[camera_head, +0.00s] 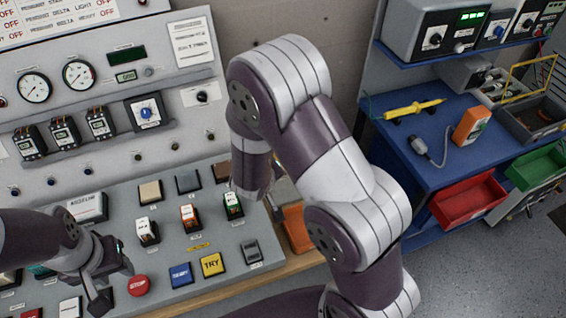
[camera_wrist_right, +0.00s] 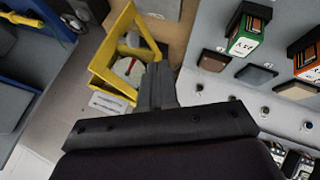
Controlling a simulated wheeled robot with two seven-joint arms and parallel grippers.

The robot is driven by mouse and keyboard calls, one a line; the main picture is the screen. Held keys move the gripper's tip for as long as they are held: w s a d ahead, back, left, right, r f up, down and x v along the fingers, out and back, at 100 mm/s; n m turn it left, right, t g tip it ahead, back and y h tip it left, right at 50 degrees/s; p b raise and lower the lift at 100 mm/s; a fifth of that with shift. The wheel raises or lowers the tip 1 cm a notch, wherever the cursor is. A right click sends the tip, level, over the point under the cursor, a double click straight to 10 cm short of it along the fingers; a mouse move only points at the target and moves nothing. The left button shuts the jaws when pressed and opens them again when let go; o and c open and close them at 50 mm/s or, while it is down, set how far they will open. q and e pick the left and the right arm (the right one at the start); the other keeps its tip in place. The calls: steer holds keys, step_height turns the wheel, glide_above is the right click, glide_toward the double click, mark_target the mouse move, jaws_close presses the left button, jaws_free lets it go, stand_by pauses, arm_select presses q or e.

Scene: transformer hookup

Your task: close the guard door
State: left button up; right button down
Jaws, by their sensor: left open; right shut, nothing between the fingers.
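The yellow guard door (camera_wrist_right: 107,53) shows in the right wrist view as an angular yellow frame, upper left of my fingers. Beside and partly behind it is a pale round part with a red mark (camera_wrist_right: 128,68). The right fingers (camera_wrist_right: 160,85) are shut with nothing between them, close to the right of the yellow frame; I cannot tell if they touch it. In the head view my right arm hides the guard and most of that gripper. My left gripper (camera_head: 106,287) is open and empty over the lower left of the sloped console, beside the red STOP button (camera_head: 138,285).
The console (camera_head: 165,230) carries several switches and buttons, with gauges (camera_head: 79,74) on the panel behind. Grey floor lies at lower right.

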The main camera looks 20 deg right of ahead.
arm_select(q)
steer(key=shift+w+d+f, duration=0.2)
steer(key=shift+w+f, duration=0.05)
steer(key=shift+w, duration=0.1)
arm_select(e)
steer(key=w+d+f, duration=0.6)
steer(key=d+f, duration=0.1)
steer(key=shift+w+f, duration=0.15)
steer(key=shift+f, duration=0.2)
